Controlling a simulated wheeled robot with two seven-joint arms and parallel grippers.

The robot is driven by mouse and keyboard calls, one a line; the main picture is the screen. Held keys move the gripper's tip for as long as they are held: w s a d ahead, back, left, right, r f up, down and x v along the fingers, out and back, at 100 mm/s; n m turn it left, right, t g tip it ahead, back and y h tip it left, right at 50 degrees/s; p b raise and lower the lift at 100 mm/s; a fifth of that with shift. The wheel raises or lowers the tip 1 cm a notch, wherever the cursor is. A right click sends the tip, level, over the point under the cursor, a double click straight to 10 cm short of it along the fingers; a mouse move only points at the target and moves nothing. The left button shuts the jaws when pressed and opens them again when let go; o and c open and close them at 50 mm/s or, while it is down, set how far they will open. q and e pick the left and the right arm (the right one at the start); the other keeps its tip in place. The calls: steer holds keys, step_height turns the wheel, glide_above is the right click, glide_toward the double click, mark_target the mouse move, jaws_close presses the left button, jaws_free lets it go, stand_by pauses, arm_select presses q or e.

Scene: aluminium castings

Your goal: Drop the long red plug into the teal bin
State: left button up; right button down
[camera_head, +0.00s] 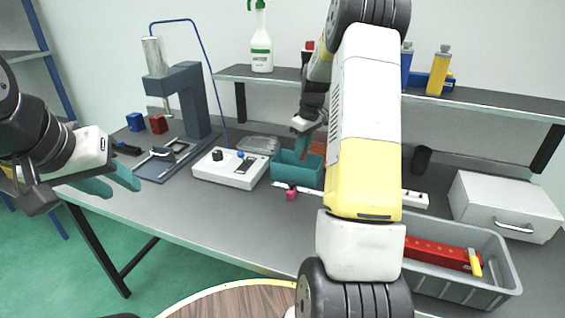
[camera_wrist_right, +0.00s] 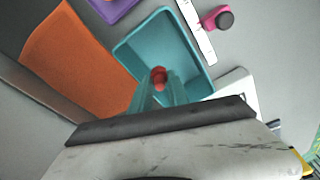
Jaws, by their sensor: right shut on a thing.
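The teal bin (camera_head: 297,170) stands on the grey bench near its middle. My right gripper (camera_head: 303,125) is over the bin, pointing down. In the right wrist view the bin (camera_wrist_right: 122,52) lies below the fingertips (camera_wrist_right: 159,88). The red plug (camera_wrist_right: 159,74) shows as a small round red end between the fingertips, over the bin's opening; the gripper is shut on it. Most of the plug's length is hidden. My left gripper (camera_head: 122,184) is at the far left, in front of the bench, with its teal fingers apart and nothing seen between them.
An orange bin (camera_wrist_right: 70,60) is beside the teal bin. A white control box (camera_head: 232,168) and a blue-grey press (camera_head: 190,100) are to the left. A pink knob (camera_head: 291,194) lies in front. A grey crate (camera_head: 462,285) and white drawer box (camera_head: 500,205) are right.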

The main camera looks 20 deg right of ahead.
steer(key=c, duration=1.2)
jaws_free()
steer(key=r, duration=0.5)
steer(key=s+r, duration=0.1)
steer(key=r, duration=0.1)
steer(key=shift+d+r, duration=0.3)
